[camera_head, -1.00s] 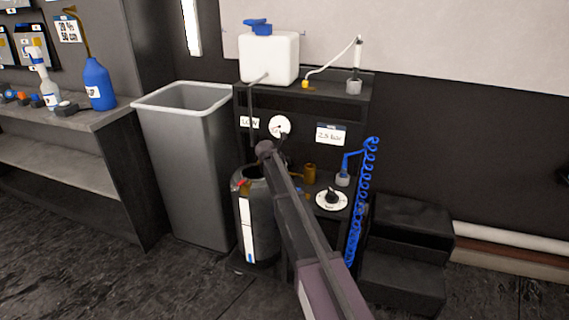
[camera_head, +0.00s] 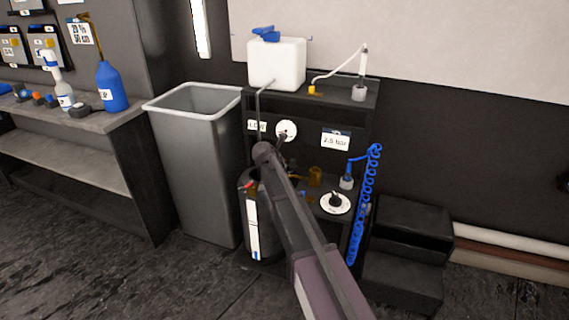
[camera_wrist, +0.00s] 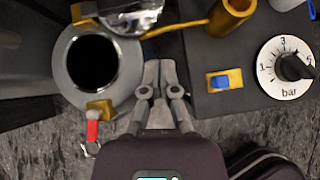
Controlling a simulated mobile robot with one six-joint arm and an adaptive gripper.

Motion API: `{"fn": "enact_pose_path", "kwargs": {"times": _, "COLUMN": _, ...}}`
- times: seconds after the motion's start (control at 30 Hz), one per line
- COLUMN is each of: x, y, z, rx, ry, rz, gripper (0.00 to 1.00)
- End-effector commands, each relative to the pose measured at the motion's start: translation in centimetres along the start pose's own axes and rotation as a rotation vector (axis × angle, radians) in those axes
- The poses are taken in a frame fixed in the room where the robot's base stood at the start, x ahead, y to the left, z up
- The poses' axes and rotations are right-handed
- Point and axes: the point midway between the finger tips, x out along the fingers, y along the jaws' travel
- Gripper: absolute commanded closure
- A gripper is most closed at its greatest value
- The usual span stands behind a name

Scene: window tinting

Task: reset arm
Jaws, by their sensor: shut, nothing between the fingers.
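My gripper (camera_wrist: 160,82) is at the centre of the wrist view, with its fingers together and nothing between them. Below it are the dark pressure tank (camera_wrist: 62,78), with a round dark opening, and the edge of a dark shelf. In the head view my arm reaches up in front of the station, and my gripper is hidden. The tank (camera_head: 268,235) stands partly behind my arm. A dial marked in bar (camera_wrist: 287,67) lies to the right of the gripper in the wrist view; it also shows in the head view (camera_head: 336,203).
A grey bin (camera_head: 195,165) stands left of the station. A white container with a blue cap (camera_head: 277,65) is on the top shelf. A coiled blue hose (camera_head: 367,205) hangs at the right, beside black steps (camera_head: 405,255). A workbench (camera_head: 75,130) holds bottles.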

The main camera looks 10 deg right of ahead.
Motion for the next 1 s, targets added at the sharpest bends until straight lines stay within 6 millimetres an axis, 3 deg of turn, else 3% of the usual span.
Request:
{"fn": "enact_pose_path", "kwargs": {"times": 0.67, "x": -0.8, "y": -0.5, "z": -0.1, "rx": 0.019, "ry": 0.005, "rz": -0.003, "gripper": 1.00}}
{"fn": "enact_pose_path", "kwargs": {"times": 0.87, "x": -1.3, "y": -2.5, "z": -1.4, "rx": 0.158, "ry": 0.044, "rz": -0.019, "gripper": 1.00}}
{"fn": "enact_pose_path", "kwargs": {"times": 1.0, "x": -2.0, "y": -5.0, "z": -3.0, "rx": 0.344, "ry": 0.093, "rz": -0.048, "gripper": 1.00}}
